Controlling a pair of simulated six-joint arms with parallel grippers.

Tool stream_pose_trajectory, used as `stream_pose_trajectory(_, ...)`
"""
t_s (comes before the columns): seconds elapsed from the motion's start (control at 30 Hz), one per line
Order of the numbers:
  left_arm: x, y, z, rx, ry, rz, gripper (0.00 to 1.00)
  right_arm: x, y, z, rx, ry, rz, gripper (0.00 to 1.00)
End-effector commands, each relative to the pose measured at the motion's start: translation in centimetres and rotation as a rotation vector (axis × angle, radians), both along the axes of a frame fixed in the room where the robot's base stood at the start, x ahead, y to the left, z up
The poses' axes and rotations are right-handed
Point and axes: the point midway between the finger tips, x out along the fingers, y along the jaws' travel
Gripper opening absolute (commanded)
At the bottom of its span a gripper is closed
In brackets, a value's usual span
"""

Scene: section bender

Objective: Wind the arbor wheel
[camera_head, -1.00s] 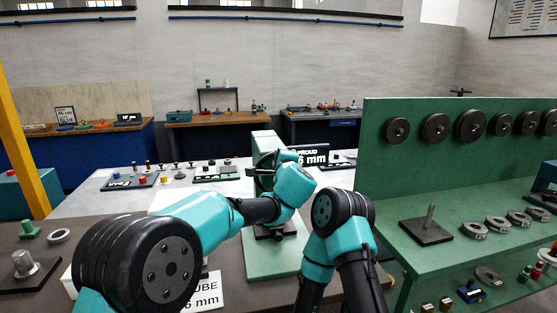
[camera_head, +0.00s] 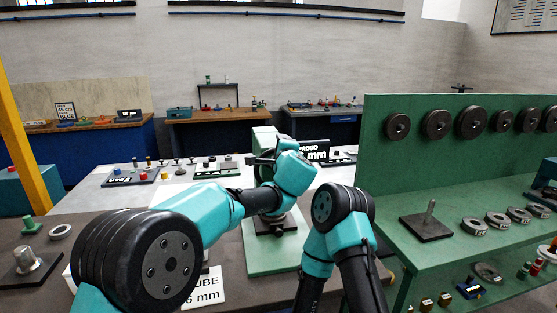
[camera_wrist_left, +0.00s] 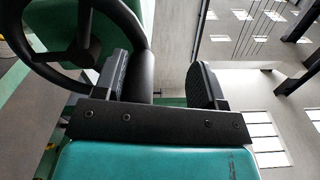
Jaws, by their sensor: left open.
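The black arbor wheel (camera_wrist_left: 82,42) fills the left of the left wrist view, with its rim and spokes in sight. A thick dark bar (camera_wrist_left: 141,60) beside it lies between the fingers of my left gripper (camera_wrist_left: 160,82); I cannot tell whether it is rim or handle. The fingers are apart, the left one close to the bar and the right one clear of it. In the head view my left gripper (camera_head: 262,161) is at the green bender (camera_head: 263,140), where my wrist hides most of the wheel. My right arm shows at centre right, but its gripper does not.
The bender stands on a green base (camera_head: 268,258) on the dark bench. A green rack (camera_head: 455,170) with several dark discs and ring rollers stands at the right, close to my right arm. A pale table (camera_head: 185,180) with small parts is behind on the left.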

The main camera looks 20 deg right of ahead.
Motion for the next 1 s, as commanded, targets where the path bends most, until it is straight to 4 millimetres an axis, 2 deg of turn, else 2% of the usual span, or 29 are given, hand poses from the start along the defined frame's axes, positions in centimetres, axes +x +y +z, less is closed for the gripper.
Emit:
stream_pose_trajectory(0.03, 0.0, 0.2, 1.6, -0.010, -0.012, 0.004, 0.51, 0.0, 0.0, 0.0, 0.000, 0.000, 0.000, 0.51)
stream_pose_trajectory(0.07, 0.0, 0.2, 2.0, -0.011, -0.013, 0.004, 0.52, 0.0, 0.0, 0.0, 0.000, 0.000, 0.000, 0.51)
stream_pose_trajectory(0.1, -0.3, 0.4, 2.2, -0.010, -0.013, 0.004, 0.58, 0.0, 0.0, 0.0, 0.000, 0.000, 0.000, 0.51)
stream_pose_trajectory(0.17, -0.8, 0.7, 2.4, -0.010, -0.016, 0.004, 0.59, 0.0, 0.0, 0.0, 0.000, 0.000, 0.000, 0.51)
stream_pose_trajectory(0.27, -1.7, 1.1, 2.6, -0.013, -0.017, 0.004, 0.66, 0.0, 0.0, 0.0, 0.000, 0.000, 0.000, 0.51)
stream_pose_trajectory(0.47, -4.0, 1.9, 2.9, -0.014, -0.020, 0.001, 0.66, 0.0, 0.0, 0.0, 0.000, 0.000, 0.000, 0.51)
stream_pose_trajectory(0.5, -4.5, 2.2, 2.9, -0.012, -0.020, 0.001, 0.55, 0.0, 0.0, 0.0, 0.000, 0.000, 0.000, 0.51)
stream_pose_trajectory(0.53, -5.0, 2.4, 3.0, -0.013, -0.021, 0.001, 0.51, 0.0, 0.0, 0.0, 0.000, 0.000, 0.000, 0.51)
stream_pose_trajectory(1.0, -12.1, 6.0, 3.1, -0.008, -0.011, 0.002, 0.51, 0.0, 0.0, 0.0, 0.000, 0.000, 0.000, 0.51)
